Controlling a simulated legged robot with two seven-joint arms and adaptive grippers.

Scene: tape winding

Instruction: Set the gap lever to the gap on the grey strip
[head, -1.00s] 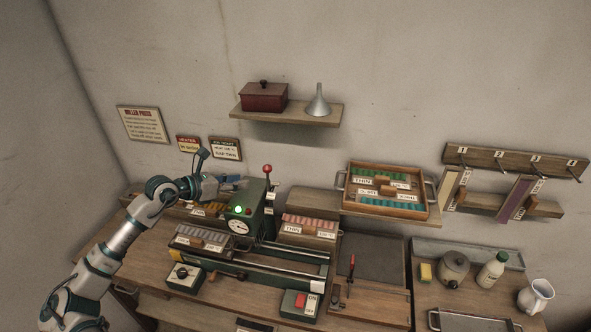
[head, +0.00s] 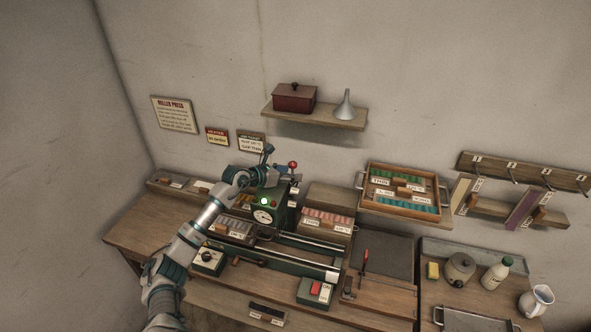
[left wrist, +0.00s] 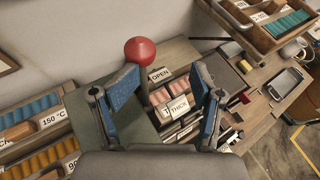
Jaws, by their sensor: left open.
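The gap lever with its red ball knob (head: 293,165) stands upright on the right side of the green press (head: 264,203). My left gripper (head: 285,180) is open beside the knob, at the top of the press. In the left wrist view the red knob (left wrist: 140,52) is beyond the open fingers (left wrist: 165,85), nearer the left one, with nothing held. White labels reading OPEN and THICK (left wrist: 178,106) show between the fingers; another label is partly hidden. A box with dull grey strips (head: 233,228) sits left of the press; its labels are too small to read. My right gripper is out of view.
A box of reddish strips (head: 327,220) stands right of the press. A wall shelf (head: 315,116) hangs above. A red switch (head: 316,289) is at the front.

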